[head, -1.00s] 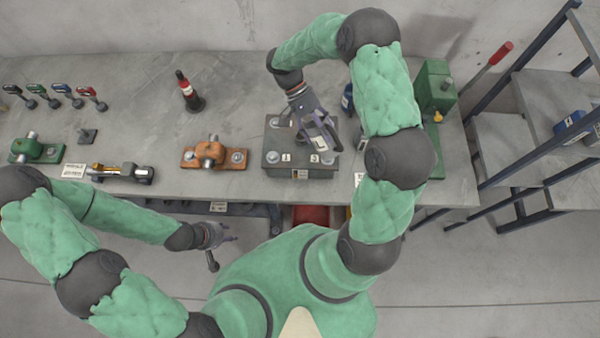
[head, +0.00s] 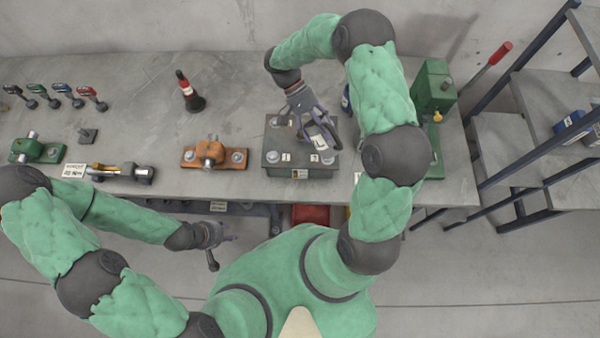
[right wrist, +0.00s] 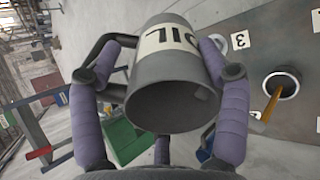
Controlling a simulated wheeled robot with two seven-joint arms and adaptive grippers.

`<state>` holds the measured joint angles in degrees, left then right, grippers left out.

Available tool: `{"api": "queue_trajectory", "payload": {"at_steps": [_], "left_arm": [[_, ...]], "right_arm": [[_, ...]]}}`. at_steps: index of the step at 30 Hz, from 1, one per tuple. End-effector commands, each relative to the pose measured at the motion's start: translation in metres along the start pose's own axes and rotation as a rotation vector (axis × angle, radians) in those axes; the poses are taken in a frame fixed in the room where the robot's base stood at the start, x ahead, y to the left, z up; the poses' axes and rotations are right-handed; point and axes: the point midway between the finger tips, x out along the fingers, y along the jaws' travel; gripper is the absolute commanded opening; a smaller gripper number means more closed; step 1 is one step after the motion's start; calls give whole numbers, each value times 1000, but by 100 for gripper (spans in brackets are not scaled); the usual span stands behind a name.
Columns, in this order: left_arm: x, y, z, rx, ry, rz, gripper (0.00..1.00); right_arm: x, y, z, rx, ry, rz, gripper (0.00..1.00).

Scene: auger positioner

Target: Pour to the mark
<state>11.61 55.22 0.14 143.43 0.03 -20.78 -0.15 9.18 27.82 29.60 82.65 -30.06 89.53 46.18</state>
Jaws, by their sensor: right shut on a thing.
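My right gripper (head: 318,130) is shut on a dark grey oil can, over the right half of the dark grey numbered box (head: 272,160). In the right wrist view the can (right wrist: 172,92) sits between the two purple fingers, its white OIL label upside down. I cannot tell whether oil is flowing. Beside the can, apart from it in the picture, a round metal-rimmed opening (right wrist: 282,84) in the box top has an orange-brown strip (right wrist: 271,104) at its edge. My left gripper (head: 222,236) hangs in front of the bench; its finger opening is unclear.
An orange clamp block (head: 208,153) stands left of the box. A green machine (head: 436,90) with a red-handled lever is at the right. The bench (head: 145,90) is clear around the bottle.

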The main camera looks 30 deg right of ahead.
Motion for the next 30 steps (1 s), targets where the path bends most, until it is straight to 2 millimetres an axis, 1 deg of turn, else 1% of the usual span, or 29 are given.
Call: {"api": "queue_trajectory", "payload": {"at_steps": [15, 30], "left_arm": [[-2, 1, 0, 0, 0, 0, 40], [-2, 1, 0, 0, 0, 0, 40]], "right_arm": [[-5, 1, 1, 0, -35, 36, 26], [-5, 1, 1, 0, -36, 36, 26]]}}
